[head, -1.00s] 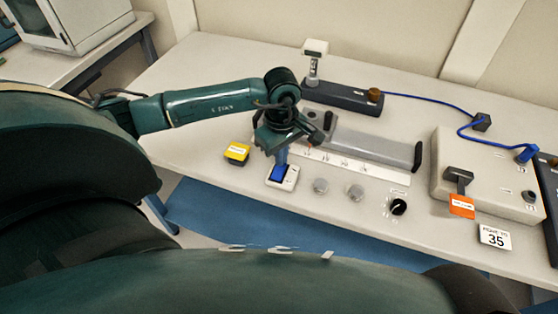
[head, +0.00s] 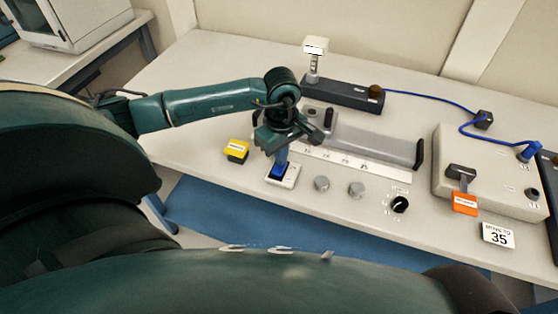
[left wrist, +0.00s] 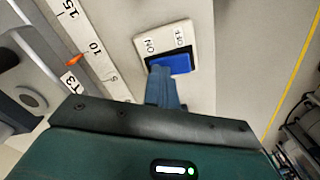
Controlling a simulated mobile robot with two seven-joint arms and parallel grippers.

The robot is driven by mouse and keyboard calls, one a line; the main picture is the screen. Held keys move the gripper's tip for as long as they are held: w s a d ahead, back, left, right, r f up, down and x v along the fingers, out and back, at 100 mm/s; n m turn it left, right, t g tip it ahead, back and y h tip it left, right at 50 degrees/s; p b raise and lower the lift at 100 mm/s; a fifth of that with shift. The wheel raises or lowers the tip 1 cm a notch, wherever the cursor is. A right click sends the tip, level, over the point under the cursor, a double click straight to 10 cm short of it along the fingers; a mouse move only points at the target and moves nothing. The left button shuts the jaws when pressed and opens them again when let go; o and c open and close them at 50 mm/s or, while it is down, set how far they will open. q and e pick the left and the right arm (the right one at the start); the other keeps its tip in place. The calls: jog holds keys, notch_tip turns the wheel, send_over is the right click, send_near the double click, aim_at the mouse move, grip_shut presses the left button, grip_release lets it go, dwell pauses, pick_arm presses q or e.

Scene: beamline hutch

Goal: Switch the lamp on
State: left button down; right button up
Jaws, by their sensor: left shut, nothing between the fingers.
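A white switch plate (head: 290,179) with a blue rocker (head: 278,171) sits near the front of the bench. In the left wrist view the blue rocker (left wrist: 170,64) lies beside the printed words ON, at left, and OFF, at right. My left gripper (head: 280,163) is shut and empty, pointing down at the rocker. In the left wrist view its fingertips (left wrist: 160,76) are at the rocker's near edge; I cannot tell whether they touch. A small dark amber dome (head: 375,91), perhaps the lamp, sits on a black bar and does not look lit. My right gripper is out of view.
A yellow-topped block (head: 236,150) stands left of the switch. Two grey knobs (head: 321,184) and a black dial (head: 399,204) are to its right. A grey rail (head: 370,142) with a scale lies behind. A beige box (head: 490,165) with a blue cable stands at right.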

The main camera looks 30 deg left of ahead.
pick_arm(q)
notch_tip(320, 180, up, 7)
jog(key=p, duration=0.3)
jog(key=shift+p, duration=0.4)
jog(key=shift+f, duration=0.1)
